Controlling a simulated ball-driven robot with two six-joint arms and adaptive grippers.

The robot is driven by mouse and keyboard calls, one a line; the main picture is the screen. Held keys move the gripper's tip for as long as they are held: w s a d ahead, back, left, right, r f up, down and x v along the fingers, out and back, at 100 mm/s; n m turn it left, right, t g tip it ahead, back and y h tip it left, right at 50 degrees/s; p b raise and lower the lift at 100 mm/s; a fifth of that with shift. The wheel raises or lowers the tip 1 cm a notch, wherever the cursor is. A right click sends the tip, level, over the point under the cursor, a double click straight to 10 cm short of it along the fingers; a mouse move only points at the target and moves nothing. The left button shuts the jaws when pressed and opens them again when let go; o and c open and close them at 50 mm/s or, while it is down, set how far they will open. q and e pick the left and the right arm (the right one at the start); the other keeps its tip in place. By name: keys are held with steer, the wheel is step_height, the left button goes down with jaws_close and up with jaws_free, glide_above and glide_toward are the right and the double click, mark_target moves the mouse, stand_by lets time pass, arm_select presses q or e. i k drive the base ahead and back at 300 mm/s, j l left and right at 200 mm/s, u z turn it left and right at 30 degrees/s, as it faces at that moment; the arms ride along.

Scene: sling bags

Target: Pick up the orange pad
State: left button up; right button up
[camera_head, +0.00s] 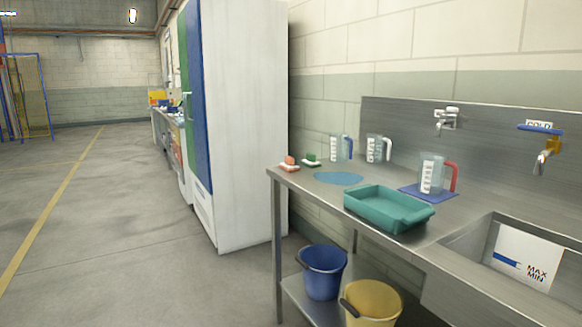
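A small orange pad (290,160) stands at the far left end of the steel counter, on or against a small whitish dish (288,167). A green pad (311,157) sits just to its right on a similar small dish. Neither of my grippers is in the head view, so their state is not shown.
The steel counter (300,182) also holds a teal tray (388,207), a blue round mat (338,178) and several measuring jugs, one with a red handle (451,178). A sink is at right. Blue (322,272) and yellow (370,303) buckets sit below. A tall white cabinet (245,110) stands behind. Floor at left is clear.

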mark_target(289, 166)
steer(key=i+j, duration=0.15)
steer(key=i, duration=0.2)
steer(key=i+j+u, duration=0.1)
steer(key=i, duration=0.25)
steer(key=i+j, duration=0.25)
steer(key=i+u, duration=0.05)
steer(key=i, duration=0.05)
